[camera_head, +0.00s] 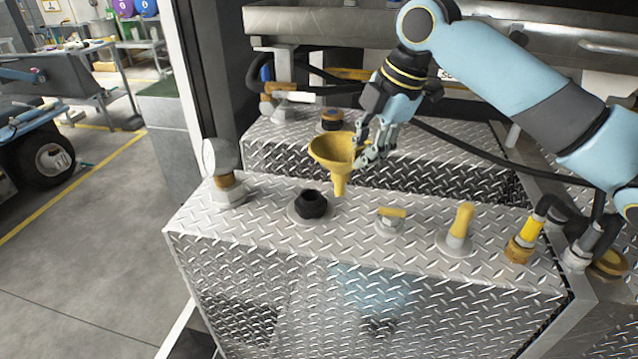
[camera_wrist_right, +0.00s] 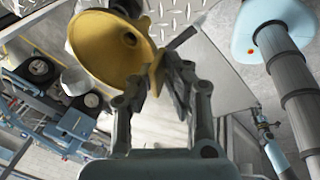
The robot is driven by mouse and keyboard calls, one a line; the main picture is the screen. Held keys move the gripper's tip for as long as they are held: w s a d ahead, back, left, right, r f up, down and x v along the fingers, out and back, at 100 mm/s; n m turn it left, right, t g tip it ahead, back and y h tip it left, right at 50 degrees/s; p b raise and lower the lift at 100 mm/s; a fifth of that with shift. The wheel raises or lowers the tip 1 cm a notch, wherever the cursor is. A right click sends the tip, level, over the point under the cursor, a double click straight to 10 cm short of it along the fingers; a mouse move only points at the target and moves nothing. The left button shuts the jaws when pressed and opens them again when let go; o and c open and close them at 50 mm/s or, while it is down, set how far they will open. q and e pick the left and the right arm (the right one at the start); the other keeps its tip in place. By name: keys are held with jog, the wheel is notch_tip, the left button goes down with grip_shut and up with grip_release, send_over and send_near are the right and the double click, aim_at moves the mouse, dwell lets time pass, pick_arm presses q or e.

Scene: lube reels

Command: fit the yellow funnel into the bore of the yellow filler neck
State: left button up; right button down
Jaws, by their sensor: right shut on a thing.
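The yellow funnel (camera_head: 335,149) is held wide mouth up, spout pointing down, above the diamond-plate tank top. My right gripper (camera_head: 364,150) is shut on the right side of its rim; the wrist view shows the fingers (camera_wrist_right: 160,72) at the edge of the yellow bowl (camera_wrist_right: 105,45). The spout tip is to the right of and a little higher in the picture than a black neck (camera_head: 311,204) on a round grey flange. A yellow upright piece (camera_head: 461,221) on a similar flange stands further right. I cannot tell for sure which is the yellow filler neck; no yellow bore shows clearly. My left gripper is not in view.
A low yellow-topped cap (camera_head: 391,216) sits between the black neck and yellow piece. A grey round-headed fitting (camera_head: 224,174) stands at left. Yellow hose fittings (camera_head: 519,248) are at right. Another dark fitting (camera_head: 332,119) is behind on the rear tank; a black hose (camera_head: 470,152) crosses there.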

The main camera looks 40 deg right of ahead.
aim_at(328, 155)
jog(key=w+f, duration=0.1)
jog(key=w, duration=0.2)
jog(key=w+f, duration=0.2)
jog(key=w, duration=0.1)
jog(key=w+a+f, duration=0.1)
jog(key=w+f, duration=0.1)
jog(key=shift+w+p, duration=0.35)
jog(key=shift+w, duration=0.05)
jog(key=shift+w+a+f, duration=0.1)
jog(key=shift+f, duration=0.2)
notch_tip(328, 155, down, 4)
jog(key=shift+r+p, duration=0.1)
jog(key=shift+p, duration=0.3)
jog(key=shift+f, duration=0.2)
jog(key=c, duration=1.4)
grip_release()
jog(key=shift+r, duration=0.1)
jog(key=shift+o, duration=0.2)
